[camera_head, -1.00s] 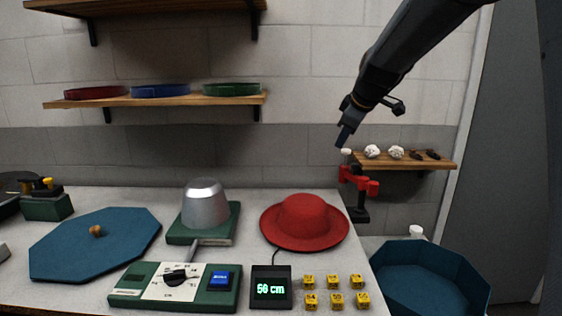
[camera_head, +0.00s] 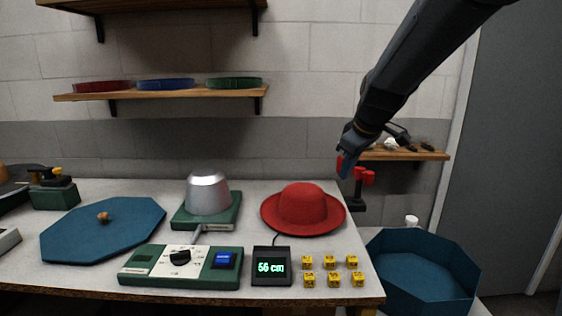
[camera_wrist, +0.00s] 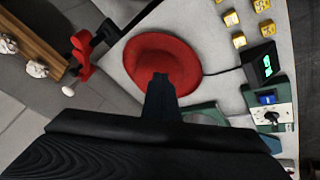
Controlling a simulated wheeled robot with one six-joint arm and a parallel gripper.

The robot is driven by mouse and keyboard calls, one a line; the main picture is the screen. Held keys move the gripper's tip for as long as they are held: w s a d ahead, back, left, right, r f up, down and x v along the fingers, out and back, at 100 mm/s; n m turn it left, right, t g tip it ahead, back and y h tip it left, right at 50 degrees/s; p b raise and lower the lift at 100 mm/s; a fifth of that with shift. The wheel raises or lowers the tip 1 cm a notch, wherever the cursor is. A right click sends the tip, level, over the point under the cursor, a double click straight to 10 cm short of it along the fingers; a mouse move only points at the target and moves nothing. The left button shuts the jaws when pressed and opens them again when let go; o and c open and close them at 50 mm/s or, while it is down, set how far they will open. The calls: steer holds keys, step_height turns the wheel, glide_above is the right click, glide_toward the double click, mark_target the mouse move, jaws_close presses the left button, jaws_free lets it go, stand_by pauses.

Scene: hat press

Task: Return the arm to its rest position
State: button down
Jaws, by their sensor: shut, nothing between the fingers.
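My gripper (camera_head: 346,164) is at the upper right in the head view, in front of the small right-hand shelf and above the table's right edge. It is shut and holds nothing. In the wrist view my gripper (camera_wrist: 160,84) points toward the red hat (camera_wrist: 165,58), overlapping its lower edge in the picture. The red hat (camera_head: 303,203) lies brim down on the table, left of and below my gripper in the head view, and apart from it. The red stand (camera_head: 362,177) is partly hidden behind my gripper in the head view.
A metal hat form (camera_head: 207,193), a green control panel (camera_head: 140,273), a display reading 56 cm (camera_head: 271,267) and several yellow cubes (camera_head: 330,262) are on the table. A blue octagonal box (camera_head: 385,280) is at the right. A blue octagonal lid (camera_head: 80,232) lies at the left.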

steer(key=s+f+m+g+b, duration=0.2)
steer(key=s+f+m+b, duration=0.1)
steer(key=s+f, duration=0.8)
steer(key=s+d+f+m+g+h+b, duration=0.1)
steer(key=s+f+m+g+b, duration=0.2)
steer(key=s+f, duration=0.9)
steer(key=s+m, duration=0.3)
steer(key=s, duration=0.4)
steer(key=shift+d+g, duration=0.2)
steer(key=shift+g, duration=0.1)
